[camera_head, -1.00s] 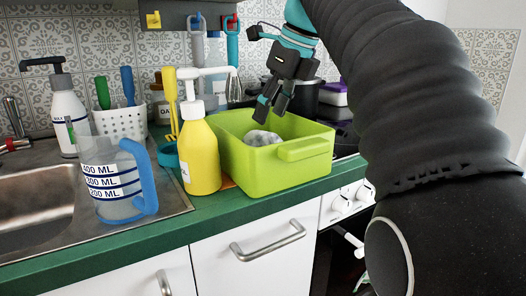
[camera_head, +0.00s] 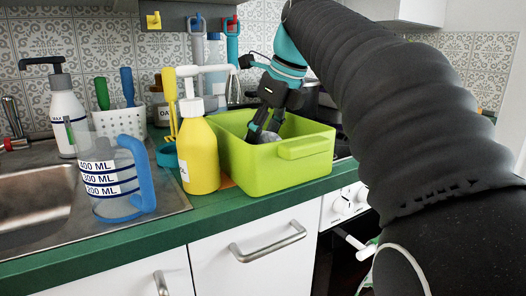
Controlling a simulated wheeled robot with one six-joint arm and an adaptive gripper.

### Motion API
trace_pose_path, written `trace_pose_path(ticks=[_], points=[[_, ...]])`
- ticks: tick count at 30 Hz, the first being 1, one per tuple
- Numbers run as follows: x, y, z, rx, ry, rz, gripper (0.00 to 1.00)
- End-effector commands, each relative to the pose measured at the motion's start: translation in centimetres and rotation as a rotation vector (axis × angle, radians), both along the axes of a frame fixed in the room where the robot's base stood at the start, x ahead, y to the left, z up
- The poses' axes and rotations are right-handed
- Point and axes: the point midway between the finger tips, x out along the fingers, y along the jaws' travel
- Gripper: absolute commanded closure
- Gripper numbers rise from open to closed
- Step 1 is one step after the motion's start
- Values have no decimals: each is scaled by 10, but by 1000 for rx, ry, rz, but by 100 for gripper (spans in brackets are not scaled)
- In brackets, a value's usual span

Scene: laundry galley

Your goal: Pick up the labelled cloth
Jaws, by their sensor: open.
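A grey-white crumpled cloth (camera_head: 268,138) lies inside the lime green bin (camera_head: 285,172), mostly hidden by the bin's front wall and my fingers. No label on it can be made out. My gripper (camera_head: 262,134) points down into the bin with its fingers apart, right at the cloth. I cannot tell whether the fingertips touch it.
A yellow pump bottle (camera_head: 199,155) stands close to the bin's left side. A clear measuring jug (camera_head: 112,180) with a blue handle stands by the sink (camera_head: 40,208). A white pump bottle (camera_head: 66,115) and a white perforated holder (camera_head: 122,122) stand behind. Tools hang above.

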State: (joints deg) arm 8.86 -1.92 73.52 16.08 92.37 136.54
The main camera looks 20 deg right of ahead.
Motion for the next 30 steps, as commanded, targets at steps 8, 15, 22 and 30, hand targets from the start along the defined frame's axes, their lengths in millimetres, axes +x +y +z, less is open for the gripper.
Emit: trace_pose_path(ticks=[8,15,22,30], points=[[0,0,-3,1,-1,0,44],[0,0,-4,0,0,0,44],[0,0,-4,0,0,0,69],[0,0,-4,0,0,0,100]])
